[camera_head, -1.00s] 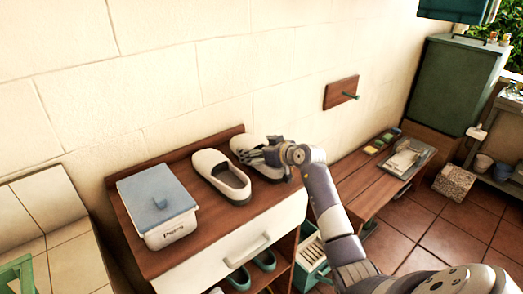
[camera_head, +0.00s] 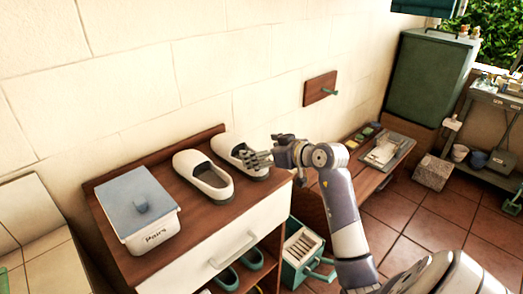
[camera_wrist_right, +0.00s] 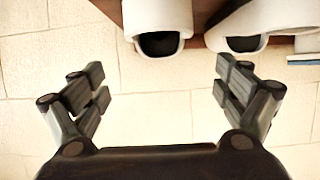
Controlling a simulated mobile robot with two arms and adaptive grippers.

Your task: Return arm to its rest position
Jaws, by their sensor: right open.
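My right gripper (camera_head: 262,155) is in front of the right white shoe (camera_head: 236,152), close to its side, at the right end of the wooden cabinet top. In the right wrist view the right gripper (camera_wrist_right: 160,88) is open, with nothing between its fingers. The left white shoe (camera_head: 204,175) lies beside the right one. My left gripper is not in view.
A white box with a blue lid (camera_head: 138,209) stands on the cabinet top (camera_head: 183,216). A low wooden bench (camera_head: 362,186) with a tray is to the right. A wall peg board (camera_head: 320,88) is above. Teal slippers (camera_head: 228,278) sit on the lower shelf. Tiled floor is open at right.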

